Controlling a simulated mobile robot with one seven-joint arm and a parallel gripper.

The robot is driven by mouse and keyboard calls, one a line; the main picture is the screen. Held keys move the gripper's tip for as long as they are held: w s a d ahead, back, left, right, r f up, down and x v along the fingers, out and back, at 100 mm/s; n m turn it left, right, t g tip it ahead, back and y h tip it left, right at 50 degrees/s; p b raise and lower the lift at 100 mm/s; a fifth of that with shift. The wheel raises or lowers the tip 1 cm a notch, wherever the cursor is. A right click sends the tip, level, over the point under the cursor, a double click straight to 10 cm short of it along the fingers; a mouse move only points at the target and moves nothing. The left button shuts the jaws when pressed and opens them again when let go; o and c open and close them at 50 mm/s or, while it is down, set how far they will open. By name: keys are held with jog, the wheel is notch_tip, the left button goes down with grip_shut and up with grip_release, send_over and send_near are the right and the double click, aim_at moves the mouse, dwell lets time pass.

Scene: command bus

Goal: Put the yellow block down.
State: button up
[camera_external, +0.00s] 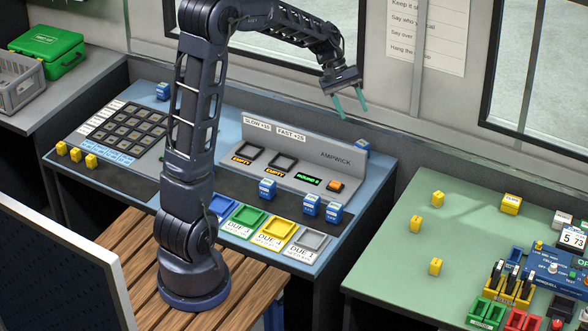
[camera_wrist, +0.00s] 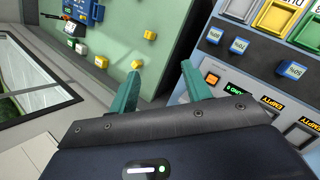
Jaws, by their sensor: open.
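My gripper (camera_external: 350,104) is open and empty, in the air above the right end of the blue console. In the wrist view its teal fingers (camera_wrist: 162,69) are spread with nothing between them. Several more yellow blocks (camera_external: 76,154) are at the console's left end. In the wrist view, one small yellow block (camera_wrist: 137,64) shows beside the left fingertip, and another (camera_wrist: 150,35) farther off. I cannot tell which block the task means.
The blue console (camera_external: 377,176) carries blue blocks (camera_external: 268,190), coloured trays (camera_external: 279,230) and a grey raised panel (camera_external: 335,160). The green table (camera_external: 400,285) has open room left of its blocks; devices (camera_external: 550,270) crowd its right side. A gap separates console and table.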

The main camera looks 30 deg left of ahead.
jog(key=s+a+r+m+t+y, duration=0.2)
jog(key=s+a, duration=0.4)
jog(key=s, duration=0.4)
jog(key=s+a+r+m+t+y, duration=0.2)
jog(key=s+a, duration=0.4)
jog(key=s, duration=0.4)
jog(key=s+a+r+m+t+y, duration=0.2)
jog(key=s+a, duration=0.4)
jog(key=s, duration=0.4)
jog(key=shift+a+r+t, duration=0.3)
jog(key=shift+r, duration=0.15)
